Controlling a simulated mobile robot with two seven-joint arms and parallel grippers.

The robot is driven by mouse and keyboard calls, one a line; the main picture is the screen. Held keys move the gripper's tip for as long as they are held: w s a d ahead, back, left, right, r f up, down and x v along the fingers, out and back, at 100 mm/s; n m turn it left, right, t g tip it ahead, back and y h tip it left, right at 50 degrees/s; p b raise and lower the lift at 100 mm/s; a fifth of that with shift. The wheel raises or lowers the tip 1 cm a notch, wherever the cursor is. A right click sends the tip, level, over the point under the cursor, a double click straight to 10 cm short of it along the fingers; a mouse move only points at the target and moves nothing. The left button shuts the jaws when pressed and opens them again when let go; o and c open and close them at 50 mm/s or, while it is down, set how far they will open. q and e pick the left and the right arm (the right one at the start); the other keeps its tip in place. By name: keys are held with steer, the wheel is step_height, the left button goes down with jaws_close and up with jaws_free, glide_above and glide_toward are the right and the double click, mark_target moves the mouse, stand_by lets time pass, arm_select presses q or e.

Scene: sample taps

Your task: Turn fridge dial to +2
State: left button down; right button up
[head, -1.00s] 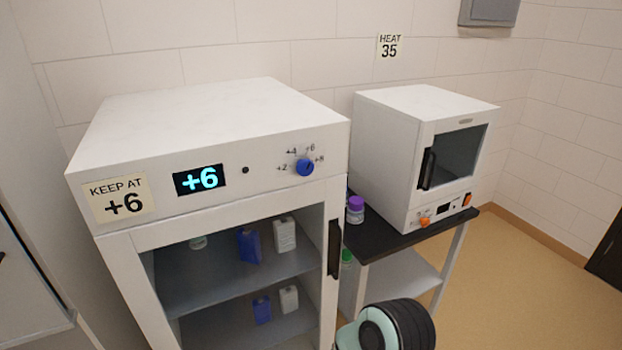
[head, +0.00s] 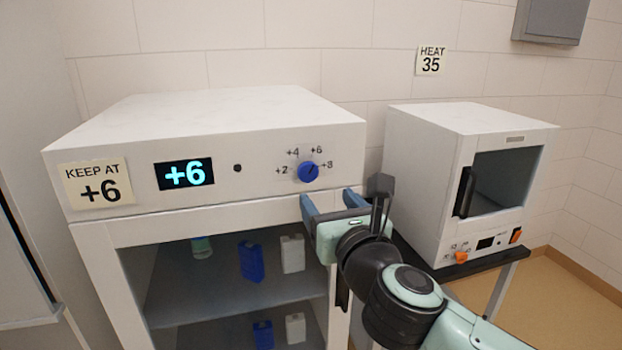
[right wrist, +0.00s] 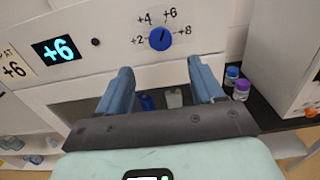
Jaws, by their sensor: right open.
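The fridge (head: 240,135) is a white cabinet with a blue dial (head: 308,172) at the right of its front panel. Marks +2, +4, +6 and +8 stand around the dial. The display (head: 184,174) reads +6. My right gripper (head: 327,200) is open and empty, just below and a little right of the dial, not touching it. In the right wrist view the dial (right wrist: 160,39) shows above and between the two blue fingers (right wrist: 158,72); its pointer line tilts up towards the +6 side. My left gripper is not in view.
A note (head: 97,184) on the fridge reads KEEP AT +6. Bottles (head: 251,262) stand on the shelves inside. A white heater box (head: 460,180) with orange knobs stands on a black-topped table to the right, under a HEAT 35 note (head: 430,61).

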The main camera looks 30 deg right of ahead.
mark_target(309, 174)
steer(key=p+x, duration=0.1)
steer(key=x, duration=1)
steer(key=shift+w+d, duration=0.15)
steer(key=shift+w, duration=0.1)
steer(key=c, duration=1)
